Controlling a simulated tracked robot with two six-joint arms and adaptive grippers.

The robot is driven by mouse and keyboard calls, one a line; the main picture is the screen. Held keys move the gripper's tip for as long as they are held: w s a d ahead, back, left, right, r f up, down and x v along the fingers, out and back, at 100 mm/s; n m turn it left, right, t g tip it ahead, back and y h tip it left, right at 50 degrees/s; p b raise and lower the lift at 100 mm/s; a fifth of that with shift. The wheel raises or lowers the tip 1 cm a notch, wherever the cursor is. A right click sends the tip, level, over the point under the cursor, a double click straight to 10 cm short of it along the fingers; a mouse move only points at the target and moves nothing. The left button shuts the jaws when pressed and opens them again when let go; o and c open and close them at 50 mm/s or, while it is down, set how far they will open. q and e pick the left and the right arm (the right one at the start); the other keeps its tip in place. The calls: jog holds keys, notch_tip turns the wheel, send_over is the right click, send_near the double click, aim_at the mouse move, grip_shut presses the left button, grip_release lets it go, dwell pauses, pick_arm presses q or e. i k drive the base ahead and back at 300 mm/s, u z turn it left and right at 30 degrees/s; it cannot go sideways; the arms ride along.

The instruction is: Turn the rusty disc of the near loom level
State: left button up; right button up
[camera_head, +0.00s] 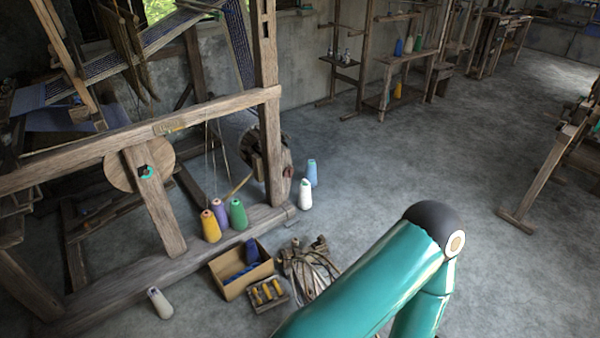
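The near loom (215,111) is a large weathered wooden frame on the left in the head view. A dark, rusty-looking disc (284,151) sits by its right upright post, partly hidden by the post. I cannot tell how it is turned. A paler round wooden disc (117,172) sits on the loom's front side, behind a slanted wooden board, with a small black and teal piece at its middle. Neither of my grippers shows in the head view. Only teal links of my arm show at the bottom right, well apart from the loom.
Several yarn cones (237,214) stand on and beside the loom's base beam. A cardboard box (233,289), a tray of yellow-handled tools (266,294) and a tangle of strips (309,264) lie in front. Open grey floor (400,165) lies right of the loom.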

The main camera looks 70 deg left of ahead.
aim_at(288, 171)
jog(key=z, duration=0.1)
jog(key=i, duration=3.5)
jog(key=z, duration=0.2)
jog(key=i, duration=0.7)
jog(key=u, duration=2.3)
jog(key=i, duration=0.35)
jog(key=u, duration=1.1)
jog(key=i, duration=1.35)
jog(key=u, duration=0.55)
